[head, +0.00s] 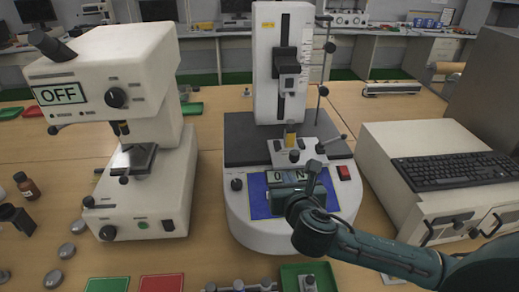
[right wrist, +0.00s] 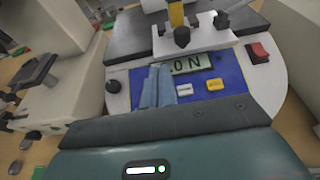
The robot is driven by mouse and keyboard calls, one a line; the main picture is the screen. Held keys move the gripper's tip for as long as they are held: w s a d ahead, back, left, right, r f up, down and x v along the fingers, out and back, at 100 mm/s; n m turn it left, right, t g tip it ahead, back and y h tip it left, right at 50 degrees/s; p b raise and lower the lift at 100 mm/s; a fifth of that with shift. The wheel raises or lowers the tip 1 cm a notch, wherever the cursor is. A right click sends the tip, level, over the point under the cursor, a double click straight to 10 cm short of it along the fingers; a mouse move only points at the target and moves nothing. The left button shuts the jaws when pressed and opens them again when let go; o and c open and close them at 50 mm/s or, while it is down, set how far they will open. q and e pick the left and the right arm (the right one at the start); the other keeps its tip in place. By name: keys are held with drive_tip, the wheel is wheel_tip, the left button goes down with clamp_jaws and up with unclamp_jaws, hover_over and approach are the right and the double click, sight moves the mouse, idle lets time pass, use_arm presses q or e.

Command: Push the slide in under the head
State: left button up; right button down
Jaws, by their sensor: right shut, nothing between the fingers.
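The middle machine (head: 262,220) has a white column with a dark head (head: 287,85) on its front. Below the head, a light slide block (head: 315,152) with dark knobs sits on the dark bed, a yellow piece standing at it. The slide block (right wrist: 197,42) also shows at the top of the right wrist view. My right gripper (head: 278,186) is shut and empty over the blue front panel, just in front of the ON display. Its fingers (right wrist: 158,84) cover part of that display; contact is unclear. My left gripper is out of view.
A second white machine (head: 160,190), its display reading OFF, stands at left. A grey cabinet with a keyboard (head: 450,171) is at right. A red switch (head: 344,173) is on the panel's right. Green (head: 108,284) and red (head: 161,284) trays lie in front.

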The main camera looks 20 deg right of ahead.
approach(277, 150)
drive_tip(key=p+x, duration=0.1)
drive_tip(key=x, duration=0.4)
drive_tip(key=shift+f, duration=0.1)
drive_tip(key=shift+w+d, duration=0.1)
drive_tip(key=shift+w, duration=0.5)
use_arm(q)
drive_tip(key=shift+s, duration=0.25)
use_arm(e)
drive_tip(key=shift+w+f, duration=0.1)
